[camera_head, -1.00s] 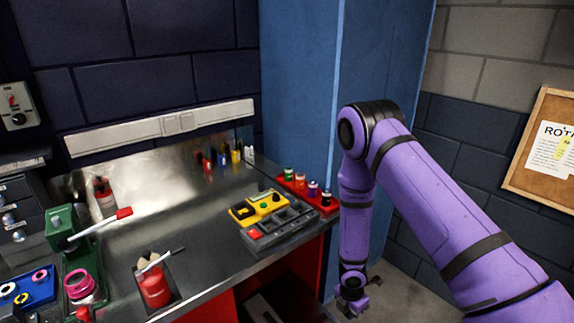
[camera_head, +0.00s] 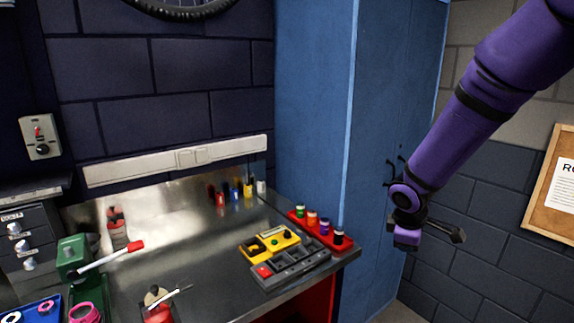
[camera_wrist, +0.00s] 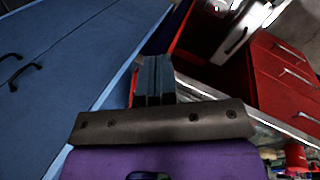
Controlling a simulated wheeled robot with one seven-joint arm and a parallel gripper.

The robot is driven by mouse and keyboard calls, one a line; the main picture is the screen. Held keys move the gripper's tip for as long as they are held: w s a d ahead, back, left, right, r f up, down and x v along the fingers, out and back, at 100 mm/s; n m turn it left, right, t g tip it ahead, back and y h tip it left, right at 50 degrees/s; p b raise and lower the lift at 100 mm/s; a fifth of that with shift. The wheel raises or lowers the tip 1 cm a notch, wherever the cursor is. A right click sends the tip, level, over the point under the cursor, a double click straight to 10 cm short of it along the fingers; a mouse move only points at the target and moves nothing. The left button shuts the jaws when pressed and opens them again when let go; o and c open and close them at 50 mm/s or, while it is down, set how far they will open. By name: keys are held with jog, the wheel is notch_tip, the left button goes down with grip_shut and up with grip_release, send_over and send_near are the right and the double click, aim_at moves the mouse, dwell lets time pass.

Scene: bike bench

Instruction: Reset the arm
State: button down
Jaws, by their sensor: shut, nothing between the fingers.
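My gripper shows in the wrist view (camera_wrist: 154,80), with its two dark fingers together and nothing between them. In the head view my purple arm comes down from the upper right, and the gripper end (camera_head: 456,235) hangs in front of the grey block wall, right of the blue cabinet (camera_head: 310,120). It is apart from the bench and its items. The finger detail is too small to read in that view.
The metal workbench (camera_head: 215,255) stands at left. A red rack of small bottles (camera_head: 325,232) and a grey tray (camera_head: 290,268) lie near its right edge. The cabinet handles (camera_wrist: 20,70) and red drawers (camera_wrist: 285,75) flank the gripper. A notice board (camera_head: 540,200) hangs at right.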

jog(key=s+d+r+m+t+y, duration=0.1)
jog(key=s+d+r+m, duration=0.2)
jog(key=s+r+m, duration=1.1)
jog(key=s+r, duration=0.4)
jog(key=s, duration=0.2)
jog(key=s+a+r+n+t+y, duration=0.1)
jog(key=s+r, duration=0.3)
jog(key=s, duration=0.3)
jog(key=shift+a+n, duration=0.25)
jog(key=shift+n, duration=0.05)
jog(key=shift+r, duration=0.1)
